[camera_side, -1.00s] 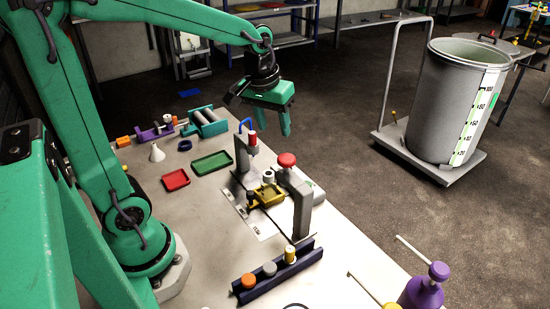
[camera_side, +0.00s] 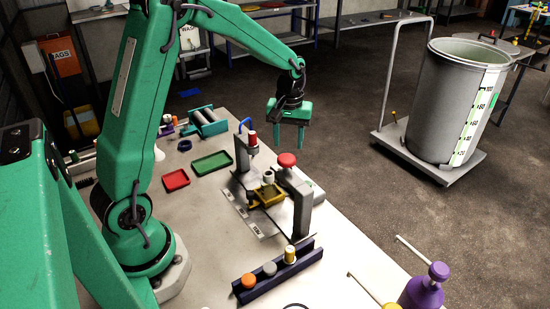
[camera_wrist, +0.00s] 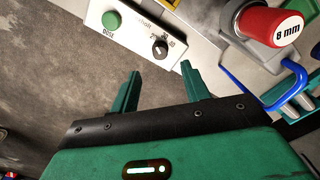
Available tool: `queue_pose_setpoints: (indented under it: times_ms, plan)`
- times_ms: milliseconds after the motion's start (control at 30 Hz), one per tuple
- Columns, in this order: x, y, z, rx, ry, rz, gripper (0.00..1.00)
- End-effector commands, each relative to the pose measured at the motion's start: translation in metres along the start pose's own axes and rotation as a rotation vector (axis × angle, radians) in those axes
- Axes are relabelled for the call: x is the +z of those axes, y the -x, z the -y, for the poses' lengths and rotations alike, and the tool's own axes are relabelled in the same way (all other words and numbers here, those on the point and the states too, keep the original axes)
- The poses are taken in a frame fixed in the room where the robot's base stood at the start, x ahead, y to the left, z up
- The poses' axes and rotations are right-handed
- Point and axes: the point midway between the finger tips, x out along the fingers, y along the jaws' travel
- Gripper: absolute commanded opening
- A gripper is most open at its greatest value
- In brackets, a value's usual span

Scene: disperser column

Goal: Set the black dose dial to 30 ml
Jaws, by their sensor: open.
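The black dose dial (camera_wrist: 159,48) sits on a white panel (camera_wrist: 135,22) in the wrist view, with small numbers printed around it. Its white mark is too small to read surely against them. A round green button (camera_wrist: 111,20) labelled DOSE is to its left on the same panel. My gripper (camera_wrist: 158,80) is open and empty, its two fingers apart and below the dial in the picture, not touching it. In the side view my gripper (camera_side: 290,146) hangs fingers down, above the far side of the column station; the dial cannot be made out there.
A red knob marked 8 mm (camera_wrist: 283,22) and blue tubing (camera_wrist: 258,95) are right of the panel. In the side view a red-topped grey post (camera_side: 287,160), a yellow tray (camera_side: 268,197) and a red-capped post (camera_side: 253,138) stand nearby. A green tray (camera_side: 212,163) lies to the left.

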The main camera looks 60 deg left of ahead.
Motion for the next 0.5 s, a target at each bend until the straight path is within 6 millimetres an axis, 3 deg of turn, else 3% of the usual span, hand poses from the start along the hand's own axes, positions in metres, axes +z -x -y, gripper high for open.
queue_pose_setpoints:
  times_ms: [267,500]
  plan:
    - [0.0,-0.012,0.0,-0.001,-0.001,0.001,0.46]
    - [0.001,-0.04,0.0,-0.002,-0.002,0.003,0.46]
